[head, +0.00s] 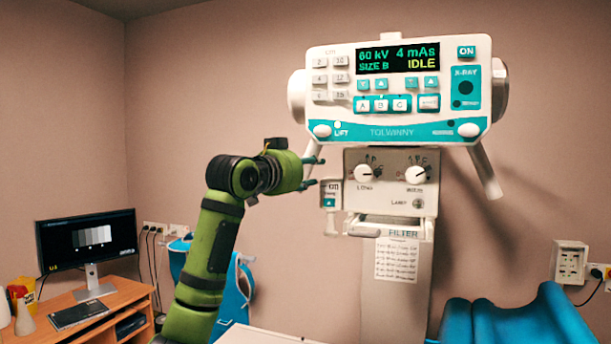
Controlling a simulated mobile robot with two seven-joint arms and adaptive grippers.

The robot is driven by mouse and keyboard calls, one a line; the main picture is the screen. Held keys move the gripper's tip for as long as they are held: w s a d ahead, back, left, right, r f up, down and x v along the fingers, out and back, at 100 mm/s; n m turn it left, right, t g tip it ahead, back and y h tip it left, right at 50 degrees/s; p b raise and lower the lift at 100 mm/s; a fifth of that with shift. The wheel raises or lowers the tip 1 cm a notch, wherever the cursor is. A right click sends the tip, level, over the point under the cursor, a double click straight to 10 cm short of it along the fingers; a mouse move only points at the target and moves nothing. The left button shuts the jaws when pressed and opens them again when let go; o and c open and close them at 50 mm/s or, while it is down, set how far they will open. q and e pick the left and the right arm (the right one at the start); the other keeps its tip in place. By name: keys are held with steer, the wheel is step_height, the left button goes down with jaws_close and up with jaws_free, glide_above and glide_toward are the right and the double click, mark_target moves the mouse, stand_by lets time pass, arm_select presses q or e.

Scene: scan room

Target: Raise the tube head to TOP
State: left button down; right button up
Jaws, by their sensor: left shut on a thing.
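The tube head (395,133) is a white and teal unit in the upper right of the head view. Its display (397,58) reads 60 kV, 4 mAs, SIZE B, IDLE. A LIFT label and a white knob (322,130) sit at its lower left corner. A white handle (487,172) slants down from its right side. My left gripper (314,172) is at the lower left of the head, shut on what appears to be the matching left handle, mostly hidden behind the gripper. My right gripper is not in view.
Below the head are a panel with two dials (391,175) and a pale column (376,300). A desk (85,318) with a monitor (88,248) stands at left. A blue chair (232,295) is behind my arm, and blue padding (520,325) is at lower right.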

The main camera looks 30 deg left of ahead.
arm_select(q)
step_height(320, 180, up, 6)
steer(key=shift+w+d, duration=0.1)
steer(key=shift+r, duration=0.4)
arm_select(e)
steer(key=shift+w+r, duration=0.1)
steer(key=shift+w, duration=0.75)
arm_select(q)
steer(key=c, duration=0.9)
jaws_free()
steer(key=shift+o, duration=0.9)
steer(key=shift+f, duration=0.1)
steer(key=shift+w, duration=0.2)
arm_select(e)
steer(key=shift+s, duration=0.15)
arm_select(q)
steer(key=shift+a, duration=0.2)
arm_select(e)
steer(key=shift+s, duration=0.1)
